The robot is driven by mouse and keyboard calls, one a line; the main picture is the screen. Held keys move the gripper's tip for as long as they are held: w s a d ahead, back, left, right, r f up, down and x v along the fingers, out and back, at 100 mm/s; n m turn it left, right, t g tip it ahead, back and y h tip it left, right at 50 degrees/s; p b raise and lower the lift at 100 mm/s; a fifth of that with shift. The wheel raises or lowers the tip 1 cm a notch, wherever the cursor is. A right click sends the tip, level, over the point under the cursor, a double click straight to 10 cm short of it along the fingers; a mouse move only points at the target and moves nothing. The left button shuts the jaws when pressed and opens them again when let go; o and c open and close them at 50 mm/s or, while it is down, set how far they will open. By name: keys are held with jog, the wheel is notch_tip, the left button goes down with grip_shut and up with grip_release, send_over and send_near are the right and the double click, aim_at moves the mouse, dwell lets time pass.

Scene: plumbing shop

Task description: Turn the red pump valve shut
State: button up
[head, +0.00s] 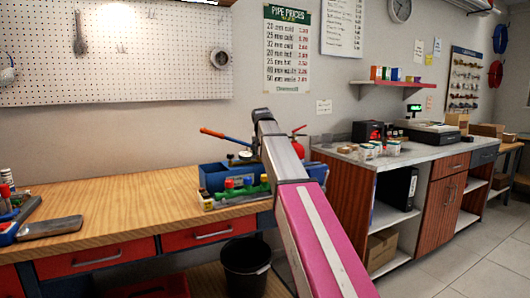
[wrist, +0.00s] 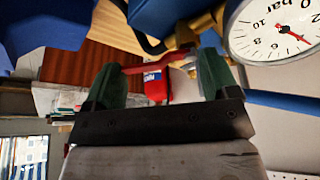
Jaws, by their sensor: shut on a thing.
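The blue pump (head: 213,177) stands on the workbench, with its red and blue lever (head: 222,136) sticking out to the left. In the head view my arm hides my gripper and the red valve. In the wrist view, which is tilted, my gripper (wrist: 162,63) has its two green fingers at either end of a thin red bar-shaped handle, the red pump valve (wrist: 148,66). The fingers are shut on it. The round pressure gauge (wrist: 268,35) is close by at the upper right, with a red needle; its reading is unclear.
A black bin (head: 246,268) is below. The bench middle (head: 130,200) is clear.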

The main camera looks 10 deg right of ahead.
jog(key=m, duration=0.2)
jog(key=m+h, duration=0.1)
jog(key=s+a+m+g, duration=0.1)
jog(key=m, duration=0.1)
jog(key=shift+a+m+h, duration=0.1)
jog(key=shift+m+h, duration=0.2)
jog(key=shift+h, duration=0.1)
jog(key=m+g, duration=0.1)
jog(key=m, duration=0.1)
jog(key=a+m+h, duration=0.1)
jog(key=m, duration=0.1)
jog(key=shift+s+a+m+g, duration=0.1)
jog(key=shift+s+m+g, duration=0.05)
jog(key=shift+m+g, duration=0.25)
jog(key=o, duration=0.8)
jog(key=v, duration=1.1)
